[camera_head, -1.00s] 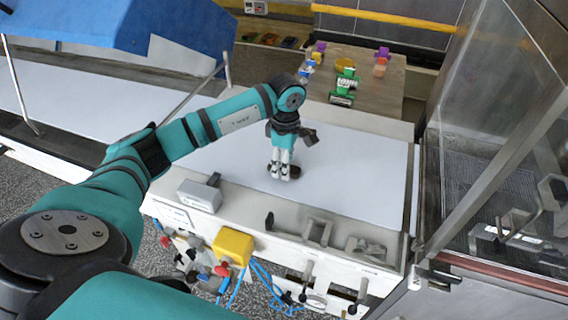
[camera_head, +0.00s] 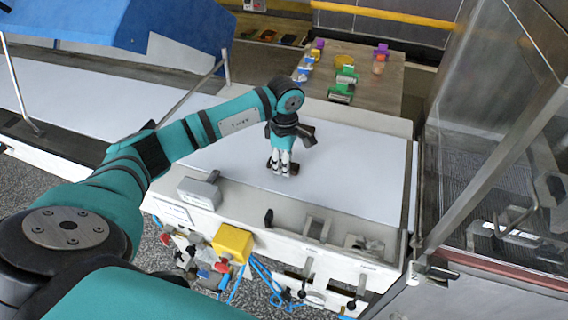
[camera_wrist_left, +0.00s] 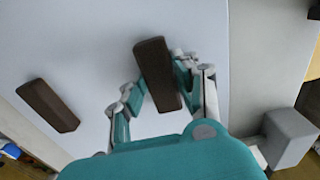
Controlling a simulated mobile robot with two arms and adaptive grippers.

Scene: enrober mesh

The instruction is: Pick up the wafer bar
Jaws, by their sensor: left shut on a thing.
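The wafer bar (camera_wrist_left: 152,62) is a dark brown block in the left wrist view, lying between the fingertips of my left gripper (camera_head: 284,172). The gripper is shut on it, with a finger on each side. In the head view the fingers point down over the white belt and only dark bits of the bar show around them. I cannot tell whether the bar touches the belt. A second, similar brown bar (camera_wrist_left: 47,106) lies apart on the belt at the left of the wrist view. My right gripper is not in view.
The white belt (camera_head: 350,175) is clear to the right of the gripper. A grey box (camera_head: 199,192) sits on the near rail. A glass-sided machine (camera_head: 490,150) stands at the right. A brown table (camera_head: 382,96) with colourful items stands behind, and a blue hood (camera_head: 150,30) at the left.

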